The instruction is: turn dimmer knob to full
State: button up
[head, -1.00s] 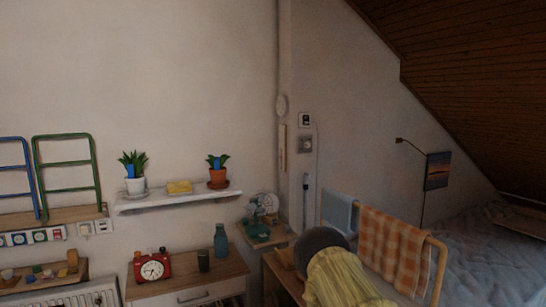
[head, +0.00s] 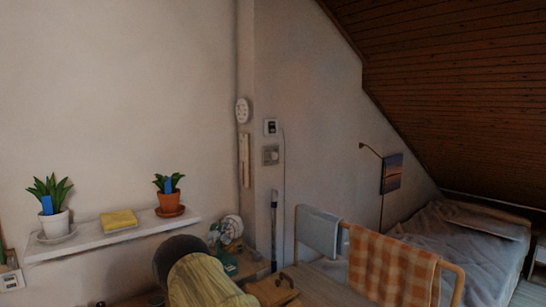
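The wall beyond the shelf carries a small upper plate (head: 270,127) with a dark window. Just below it is a greyish square plate (head: 271,155) with a pale round part that looks like the dimmer knob. The setting of this knob is too small to read. Both are left of the hanging picture and above the towel rack. My gripper is not in view, so nothing shows it touching the knob.
A rack with a checked orange towel (head: 385,268) and a blue-grey towel (head: 318,231) stands below and right of the plates. A dark rounded shape with yellow ribbed cloth (head: 203,281) fills the lower middle. A shelf (head: 95,240) with plants is left; a bed (head: 465,245) is right.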

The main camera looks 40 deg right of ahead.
aim_at(273, 156)
jog(key=z, duration=0.55)
jog(key=i, duration=0.8)
jog(key=z, duration=0.65)
